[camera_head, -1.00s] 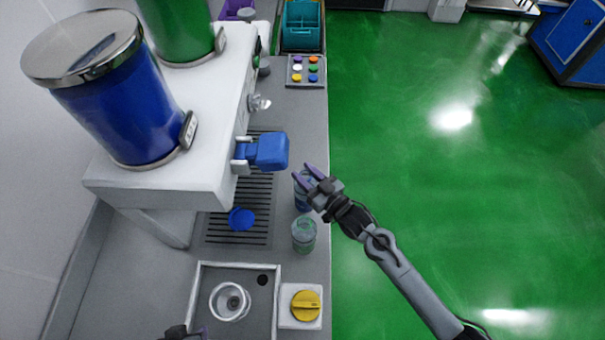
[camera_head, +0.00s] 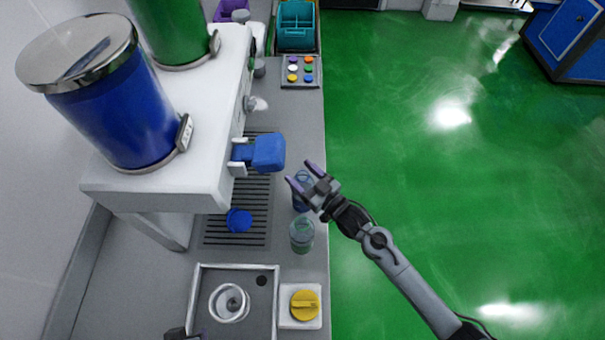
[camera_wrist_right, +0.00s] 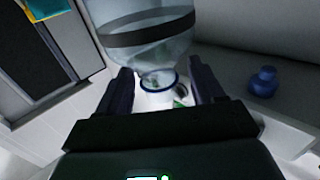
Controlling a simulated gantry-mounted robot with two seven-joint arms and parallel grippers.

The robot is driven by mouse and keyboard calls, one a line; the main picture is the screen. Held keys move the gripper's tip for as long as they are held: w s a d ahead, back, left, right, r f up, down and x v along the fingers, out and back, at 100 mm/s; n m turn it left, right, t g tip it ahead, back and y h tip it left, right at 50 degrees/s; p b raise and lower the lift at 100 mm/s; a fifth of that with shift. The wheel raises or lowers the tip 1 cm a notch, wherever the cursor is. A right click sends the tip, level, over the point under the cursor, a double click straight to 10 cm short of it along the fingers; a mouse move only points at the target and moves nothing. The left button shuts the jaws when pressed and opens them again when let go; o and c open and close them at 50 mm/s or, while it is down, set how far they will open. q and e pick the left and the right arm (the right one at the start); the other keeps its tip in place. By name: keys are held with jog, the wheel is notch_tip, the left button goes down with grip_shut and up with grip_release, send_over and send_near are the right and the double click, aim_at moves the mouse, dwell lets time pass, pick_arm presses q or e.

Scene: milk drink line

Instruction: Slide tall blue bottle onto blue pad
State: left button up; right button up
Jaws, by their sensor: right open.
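The round blue pad (camera_head: 238,221) lies on the slatted drip grille, left of the bottle. A dark piece at the bottom edge may be my left gripper (camera_head: 184,334); its jaws are unclear.
A blue dispenser tap (camera_head: 267,152) juts out over the grille (camera_head: 251,197). A sink (camera_head: 206,290) and a yellow knob (camera_head: 305,305) are nearer. A button panel (camera_head: 301,83) lies farther back.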

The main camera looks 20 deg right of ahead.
jog(key=p+v, duration=0.2)
jog(key=v, duration=1.6)
jog(key=shift+p, duration=0.3)
jog(key=shift+w, duration=0.1)
